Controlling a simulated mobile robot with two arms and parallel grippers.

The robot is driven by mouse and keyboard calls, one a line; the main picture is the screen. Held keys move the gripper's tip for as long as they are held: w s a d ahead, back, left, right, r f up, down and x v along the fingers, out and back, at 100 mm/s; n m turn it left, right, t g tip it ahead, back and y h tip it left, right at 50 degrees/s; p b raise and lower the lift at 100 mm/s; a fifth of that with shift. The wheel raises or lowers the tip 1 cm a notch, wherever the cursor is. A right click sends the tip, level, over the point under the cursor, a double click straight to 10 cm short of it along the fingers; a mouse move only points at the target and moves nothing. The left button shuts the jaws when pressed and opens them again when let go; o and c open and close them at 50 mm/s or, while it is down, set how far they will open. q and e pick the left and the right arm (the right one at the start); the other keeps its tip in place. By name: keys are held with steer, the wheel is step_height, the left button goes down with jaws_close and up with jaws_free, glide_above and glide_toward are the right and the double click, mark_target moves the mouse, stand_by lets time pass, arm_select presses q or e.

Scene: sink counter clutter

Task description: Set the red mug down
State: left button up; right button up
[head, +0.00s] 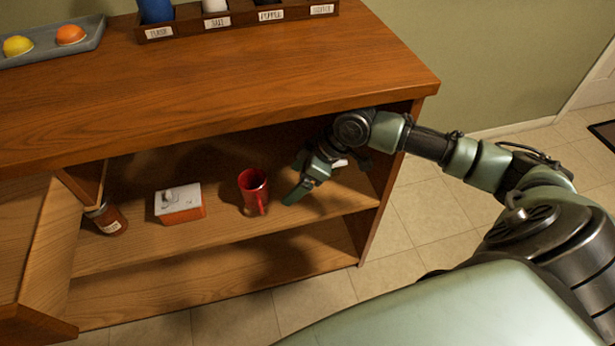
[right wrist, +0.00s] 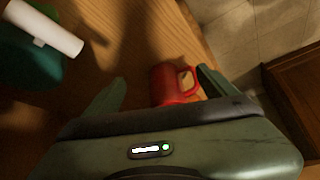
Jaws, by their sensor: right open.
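The red mug (head: 253,191) stands upright on the upper shelf inside the wooden cabinet, its handle toward the front. My right gripper (head: 296,180) is just to the right of the mug in the head view, with its fingers spread. In the right wrist view the mug (right wrist: 172,84) shows between the two open fingers (right wrist: 160,88), nearer the right one, with its handle beside that finger. The gripper does not close on it. My left gripper is not in view.
A white and orange box (head: 180,204) and a brown jar (head: 107,217) stand left of the mug on the shelf (head: 235,232). A white cylinder (right wrist: 45,28) lies near the left finger in the wrist view. The cabinet top (head: 240,75) overhangs the shelf.

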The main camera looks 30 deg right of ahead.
steer(key=s+a+f+m, duration=0.1)
steer(key=s+a+f, duration=0.5)
steer(key=s+a, duration=0.55)
steer(key=s+d+m+h, duration=0.4)
steer(key=s+d+m, duration=0.2)
steer(key=s, duration=0.5)
steer(key=shift+d+h, duration=0.3)
steer(key=shift+d, duration=0.5)
